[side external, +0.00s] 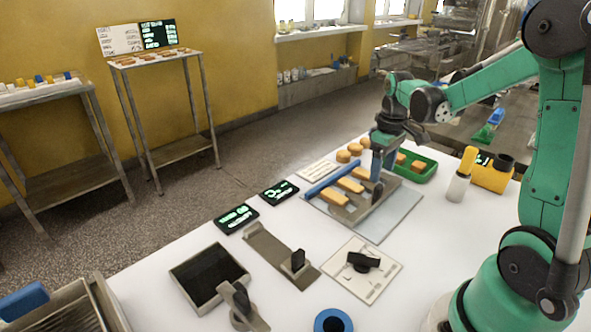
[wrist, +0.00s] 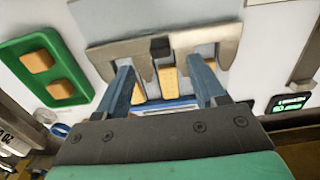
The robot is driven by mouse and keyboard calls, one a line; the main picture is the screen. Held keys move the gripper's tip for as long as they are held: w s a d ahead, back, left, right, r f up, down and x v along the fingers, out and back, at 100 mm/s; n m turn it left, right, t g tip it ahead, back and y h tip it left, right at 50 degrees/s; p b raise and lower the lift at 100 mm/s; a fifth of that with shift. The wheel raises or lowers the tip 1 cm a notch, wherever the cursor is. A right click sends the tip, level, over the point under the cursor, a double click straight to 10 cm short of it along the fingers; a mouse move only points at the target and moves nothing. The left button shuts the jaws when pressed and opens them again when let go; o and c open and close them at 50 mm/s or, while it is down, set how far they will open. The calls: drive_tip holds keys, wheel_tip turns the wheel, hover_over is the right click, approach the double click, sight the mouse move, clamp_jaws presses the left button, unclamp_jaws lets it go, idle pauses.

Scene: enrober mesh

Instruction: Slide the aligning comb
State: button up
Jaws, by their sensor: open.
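The aligning comb (wrist: 108,54) is a grey-beige metal bar with teeth and a black knob (wrist: 160,48) at its middle. In the side external view the comb (side external: 352,213) lies on the pale plate, partly hidden by my gripper. Light-brown bars (wrist: 168,80) lie between and below its teeth, by a blue rail (side external: 338,178). My gripper (wrist: 161,67) is open, its blue fingers spread wide with the knob between them in the picture. In the side external view my gripper (side external: 383,170) is low over the comb. I cannot tell whether the fingers touch it.
A green tray (side external: 427,172) with brown pieces stands behind on the right, near a yellow-capped bottle (side external: 459,188) and a yellow box (side external: 489,178). A dark tray (side external: 200,300), a slide fixture (side external: 262,245) and a knobbed plate (side external: 375,285) stand in front.

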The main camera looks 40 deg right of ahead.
sight(379, 186)
drive_tip(key=shift+r, duration=0.2)
drive_tip(key=shift+r, duration=0.25)
drive_tip(key=shift+f, duration=2.85)
drive_tip(key=shift+c, duration=0.2)
clamp_jaws()
